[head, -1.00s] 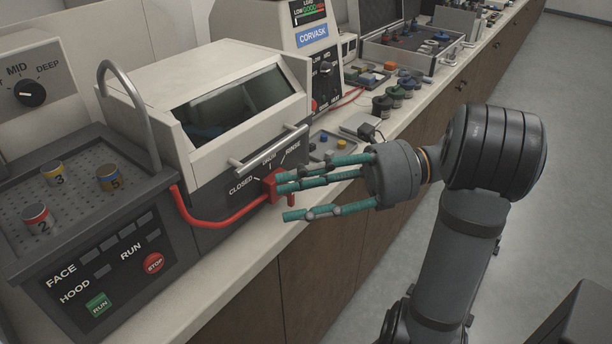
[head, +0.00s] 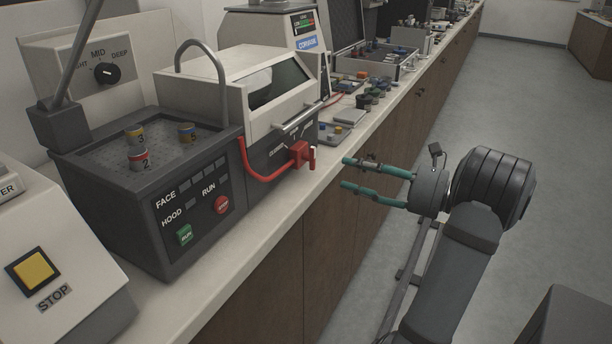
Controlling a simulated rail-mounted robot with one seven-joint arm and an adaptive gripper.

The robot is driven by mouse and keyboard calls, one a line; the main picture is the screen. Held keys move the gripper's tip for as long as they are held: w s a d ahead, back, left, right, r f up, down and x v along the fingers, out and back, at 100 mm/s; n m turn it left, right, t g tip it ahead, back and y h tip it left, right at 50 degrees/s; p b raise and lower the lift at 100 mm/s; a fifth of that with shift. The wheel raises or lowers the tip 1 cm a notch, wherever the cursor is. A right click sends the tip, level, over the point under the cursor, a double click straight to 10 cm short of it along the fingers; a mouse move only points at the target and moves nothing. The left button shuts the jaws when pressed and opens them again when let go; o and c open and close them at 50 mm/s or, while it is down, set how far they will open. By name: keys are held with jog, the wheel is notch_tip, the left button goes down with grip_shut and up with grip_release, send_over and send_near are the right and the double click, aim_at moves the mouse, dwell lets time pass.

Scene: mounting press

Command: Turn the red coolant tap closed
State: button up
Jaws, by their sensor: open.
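The red coolant tap (head: 299,153) sits on the dark front of the hooded white machine (head: 262,100), at its lower right corner. A red hose (head: 262,174) runs from it to the left. Its small red handle (head: 313,158) points downward; the label lettering above is too small here to tell which position it marks. My gripper (head: 346,172), with teal fingers, is open and empty. It is to the right of the tap, apart from it, in front of the bench edge, with fingertips pointing left toward the tap.
A dark control box (head: 150,185) with numbered cans on top stands left of the machine. A white panel with a yellow stop button (head: 34,269) is at the near left.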

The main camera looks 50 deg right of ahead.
aim_at(314, 160)
jog(key=w, duration=0.3)
jog(key=w+a, duration=0.1)
jog(key=w, duration=0.6)
jog(key=shift+a, duration=0.2)
jog(key=shift+c, duration=1.4)
jog(key=shift+f, duration=0.1)
grip_shut()
